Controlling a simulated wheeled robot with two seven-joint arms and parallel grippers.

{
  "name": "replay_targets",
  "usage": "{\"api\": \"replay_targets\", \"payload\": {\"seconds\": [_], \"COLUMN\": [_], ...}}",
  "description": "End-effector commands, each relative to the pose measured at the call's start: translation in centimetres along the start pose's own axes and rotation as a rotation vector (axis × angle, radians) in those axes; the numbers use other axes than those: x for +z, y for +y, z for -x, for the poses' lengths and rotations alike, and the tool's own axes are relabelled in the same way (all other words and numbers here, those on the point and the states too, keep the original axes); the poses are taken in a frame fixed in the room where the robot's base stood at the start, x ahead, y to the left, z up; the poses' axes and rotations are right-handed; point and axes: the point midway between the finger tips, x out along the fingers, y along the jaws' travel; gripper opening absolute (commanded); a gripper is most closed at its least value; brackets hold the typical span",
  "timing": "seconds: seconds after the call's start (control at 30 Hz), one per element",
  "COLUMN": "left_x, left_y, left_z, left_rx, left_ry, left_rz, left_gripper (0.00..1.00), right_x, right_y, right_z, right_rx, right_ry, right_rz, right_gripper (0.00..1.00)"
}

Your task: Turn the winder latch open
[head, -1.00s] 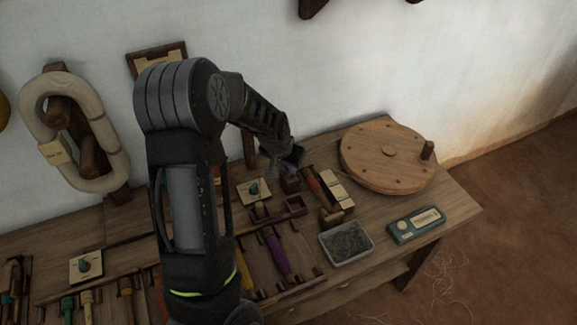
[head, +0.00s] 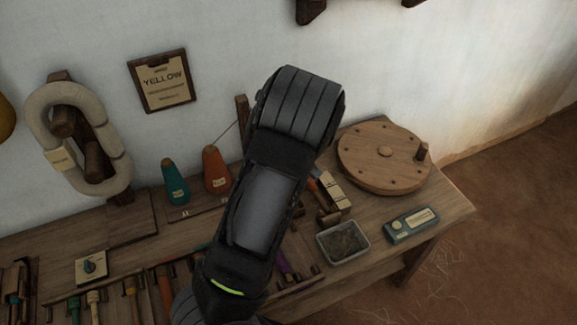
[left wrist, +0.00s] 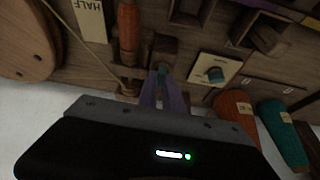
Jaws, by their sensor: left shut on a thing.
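In the left wrist view my left gripper (left wrist: 163,93) is shut at a small teal piece (left wrist: 162,70), which looks like the winder latch. The piece sits at the front of a dark wooden block (left wrist: 163,48) on the bench. Its exact turn angle is too small and dim to tell. In the head view my left arm covers the gripper, the latch and the block. My right gripper is in neither view.
A teal knob on a cream plate (left wrist: 215,72) is close beside the gripper. Orange (head: 216,170) and teal (head: 174,183) cones stand at the back. A round wooden wheel (head: 370,152), a grey tray (head: 343,242) and a green box (head: 411,225) lie to the right.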

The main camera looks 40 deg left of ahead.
Motion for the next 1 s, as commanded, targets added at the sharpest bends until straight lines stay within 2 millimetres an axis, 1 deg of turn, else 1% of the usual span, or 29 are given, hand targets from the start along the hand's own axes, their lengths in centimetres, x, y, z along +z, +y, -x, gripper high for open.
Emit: {"api": "replay_targets", "payload": {"seconds": [0.2, 0.6, 0.63, 0.8, 0.9, 1.0], "left_x": [0.07, 0.14, 0.15, 0.11, 0.09, 0.07], "left_y": [0.04, 0.03, 0.02, 0.02, 0.02, 0.03], "left_z": [-0.02, -0.07, -0.07, -0.06, -0.06, -0.05], "left_rx": [-0.021, -0.023, -0.023, -0.023, -0.023, -0.023], "left_ry": [-0.002, -0.003, -0.003, -0.003, -0.002, -0.002], "left_rz": [0.048, 0.056, 0.056, 0.055, 0.054, 0.054], "left_gripper": [0.00, 0.00, 0.12, 0.25, 0.32, 0.32], "right_x": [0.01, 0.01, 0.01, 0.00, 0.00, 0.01], "right_y": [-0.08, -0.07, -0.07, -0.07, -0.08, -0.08], "right_z": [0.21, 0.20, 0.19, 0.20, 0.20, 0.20], "right_rx": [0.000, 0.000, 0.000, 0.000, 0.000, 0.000], "right_ry": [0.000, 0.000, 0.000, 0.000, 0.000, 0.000], "right_rz": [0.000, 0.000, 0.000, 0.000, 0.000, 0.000], "right_gripper": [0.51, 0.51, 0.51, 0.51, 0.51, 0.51]}}
